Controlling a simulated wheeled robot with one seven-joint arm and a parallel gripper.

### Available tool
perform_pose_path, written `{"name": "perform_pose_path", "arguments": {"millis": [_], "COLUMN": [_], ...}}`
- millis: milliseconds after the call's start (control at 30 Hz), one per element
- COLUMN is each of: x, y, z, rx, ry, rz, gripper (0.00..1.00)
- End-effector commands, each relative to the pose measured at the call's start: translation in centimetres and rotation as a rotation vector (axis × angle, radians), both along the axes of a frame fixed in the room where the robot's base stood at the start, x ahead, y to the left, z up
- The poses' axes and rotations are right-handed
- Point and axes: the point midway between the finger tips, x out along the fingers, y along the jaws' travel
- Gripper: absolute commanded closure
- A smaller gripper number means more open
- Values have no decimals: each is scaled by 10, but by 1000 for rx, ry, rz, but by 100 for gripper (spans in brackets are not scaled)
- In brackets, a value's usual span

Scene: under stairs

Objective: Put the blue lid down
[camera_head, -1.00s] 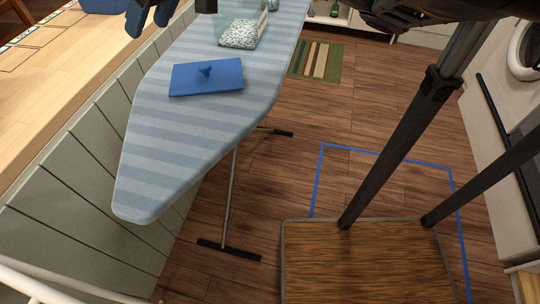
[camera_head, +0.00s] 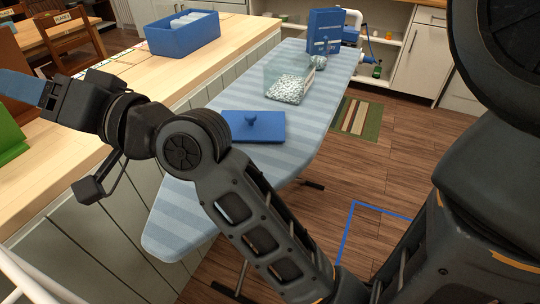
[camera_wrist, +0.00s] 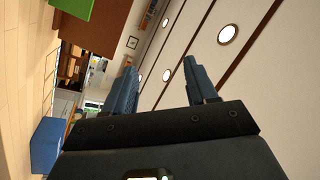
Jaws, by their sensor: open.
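The blue lid (camera_head: 252,126) lies flat on the striped ironing board (camera_head: 190,215), with its small knob facing up. My arm crosses in front of the board, and my wrist hides the lid's left edge. My gripper (camera_head: 30,88) is at the far left of the head view, over the wooden counter and apart from the lid. In the wrist view my gripper (camera_wrist: 160,85) shows two blue fingers spread apart with nothing between them.
A clear container (camera_head: 290,76) with a patterned filling stands behind the lid on the board. A blue box (camera_head: 325,32) stands at the board's far end. A blue bin (camera_head: 183,36) sits on the wooden counter (camera_head: 150,75). The board's near end is bare.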

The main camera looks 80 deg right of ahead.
Motion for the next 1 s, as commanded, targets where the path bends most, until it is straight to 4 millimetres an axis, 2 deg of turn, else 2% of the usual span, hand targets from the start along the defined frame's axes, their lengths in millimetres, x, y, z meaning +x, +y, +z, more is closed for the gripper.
{"name": "perform_pose_path", "arguments": {"millis": [33,167,267,467,600,800,900,1000], "x": [-8,-34,-61,-132,-191,-275,-306,-326], "y": [11,29,43,66,75,71,65,59], "z": [-18,-60,-94,-154,-187,-210,-213,-212], "rx": [22,23,-3,-142,-300,-586,-713,-807], "ry": [20,74,134,272,364,451,465,465], "rz": [-17,-80,-118,-160,-151,-78,-31,6], "gripper": [43,43,43,43,43,43,43,43]}}
